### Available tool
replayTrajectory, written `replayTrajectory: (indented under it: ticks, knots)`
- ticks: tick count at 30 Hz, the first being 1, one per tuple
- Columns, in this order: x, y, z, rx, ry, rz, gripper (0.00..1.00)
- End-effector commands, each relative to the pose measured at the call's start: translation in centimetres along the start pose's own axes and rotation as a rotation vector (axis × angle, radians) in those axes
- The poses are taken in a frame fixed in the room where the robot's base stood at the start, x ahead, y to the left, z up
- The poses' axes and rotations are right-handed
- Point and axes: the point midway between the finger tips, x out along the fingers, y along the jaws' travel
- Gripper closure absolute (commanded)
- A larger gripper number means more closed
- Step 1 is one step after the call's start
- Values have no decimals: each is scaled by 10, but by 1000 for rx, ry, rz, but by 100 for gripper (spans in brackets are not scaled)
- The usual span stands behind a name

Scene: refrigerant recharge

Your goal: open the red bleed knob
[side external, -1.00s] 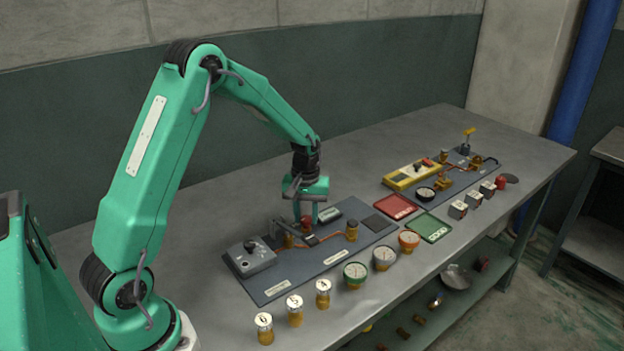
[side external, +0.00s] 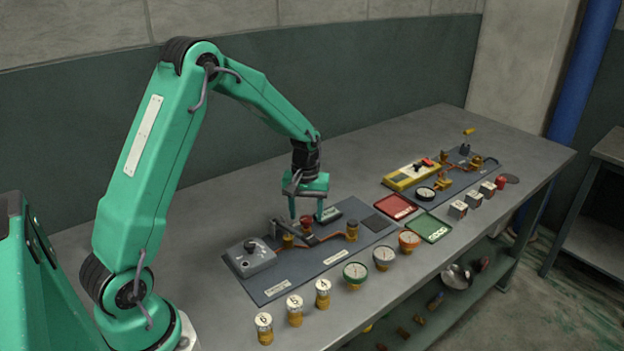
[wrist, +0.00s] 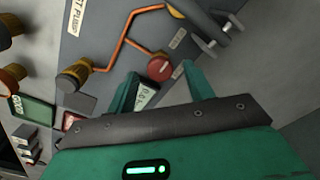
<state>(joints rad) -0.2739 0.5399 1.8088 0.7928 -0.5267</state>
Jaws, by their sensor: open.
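The red bleed knob (side external: 306,221) stands on the dark board (side external: 345,248) next to the copper piping. In the wrist view its round red cap (wrist: 160,67) faces me, with a pale marking across it. My gripper (side external: 306,215) is above the knob, with one finger to each side in the side view. In the wrist view my gripper (wrist: 158,74) is open, and its two green fingers are apart with the knob between and just beyond their tips. I cannot tell whether a finger touches the knob.
A grey box with a black knob (side external: 250,257) sits at the board's left. A brass fitting (side external: 352,231) stands to the right. Red (side external: 396,206) and green (side external: 429,228) trays lie right of the board.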

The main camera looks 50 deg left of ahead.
Motion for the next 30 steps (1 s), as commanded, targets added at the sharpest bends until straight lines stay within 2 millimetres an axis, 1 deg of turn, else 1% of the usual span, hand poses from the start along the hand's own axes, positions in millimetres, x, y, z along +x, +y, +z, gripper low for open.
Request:
replayTrajectory:
  ticks: [9,15,21,30]
  knots:
    - [-40,0,-1,0,4,2,48]
    - [-61,0,-1,-1,3,2,48]
    - [-69,0,0,-1,1,1,48]
    - [-69,0,0,0,1,1,48]
